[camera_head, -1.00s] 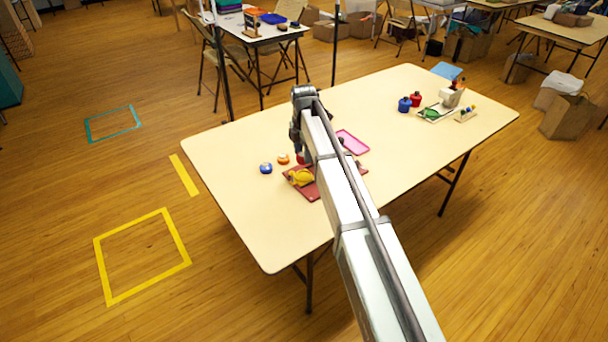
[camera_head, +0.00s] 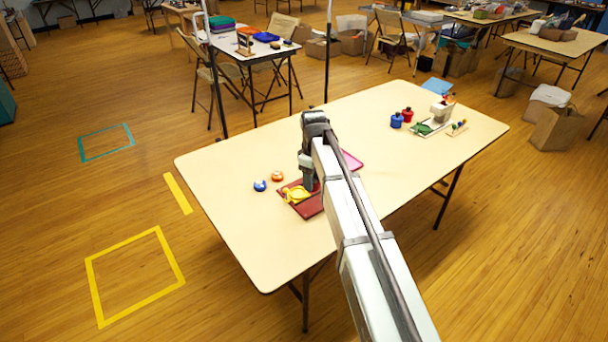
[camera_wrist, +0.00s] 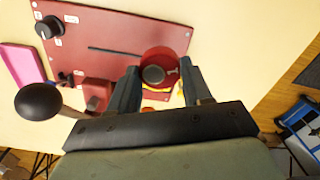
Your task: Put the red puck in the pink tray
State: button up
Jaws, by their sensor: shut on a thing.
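My gripper (camera_wrist: 160,85) is shut on the red puck (camera_wrist: 158,62), a round red piece with a dark grey centre, between its fingertips. In the head view the gripper (camera_head: 310,184) is over the dark red board (camera_head: 309,209), just right of a yellow object (camera_head: 295,193). I cannot tell whether the puck touches the board. The pink tray (camera_head: 352,160) lies beyond the board, partly hidden by my arm. In the wrist view the pink tray (camera_wrist: 22,65) shows at the left edge.
The board carries a black knob (camera_wrist: 49,27) and a black ball handle (camera_wrist: 38,101). A blue round piece (camera_head: 260,185) and an orange one (camera_head: 277,176) lie left of the board. Blue (camera_head: 396,121) and red (camera_head: 407,115) jars stand farther back. The table's front left is clear.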

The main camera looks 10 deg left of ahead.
jog(key=s+d+m, duration=0.3)
jog(key=d+m, duration=0.3)
jog(key=d, duration=0.5)
jog(key=s+d+m, duration=0.4)
jog(key=d+m, duration=0.3)
jog(key=d, duration=0.4)
jog(key=shift+w+a+f+n, duration=1.1)
jog(key=shift+w+a+n, duration=1)
jog(key=shift+w+n, duration=3.2)
jog(key=shift+w+a+f+n, duration=1.15)
jog(key=shift+w+a+n, duration=1.65)
jog(key=shift+w, duration=4.05)
jog(key=shift+w+a+f+n, duration=1.1)
jog(key=shift+w+a+n, duration=0.25)
jog(key=shift+w+n, duration=4.3)
jog(key=shift+w+f+m, duration=0.25)
jog(key=shift+f, duration=0.25)
jog(key=shift+w+f+m, duration=0.2)
jog(key=shift+f, duration=0.25)
jog(key=o, duration=1)
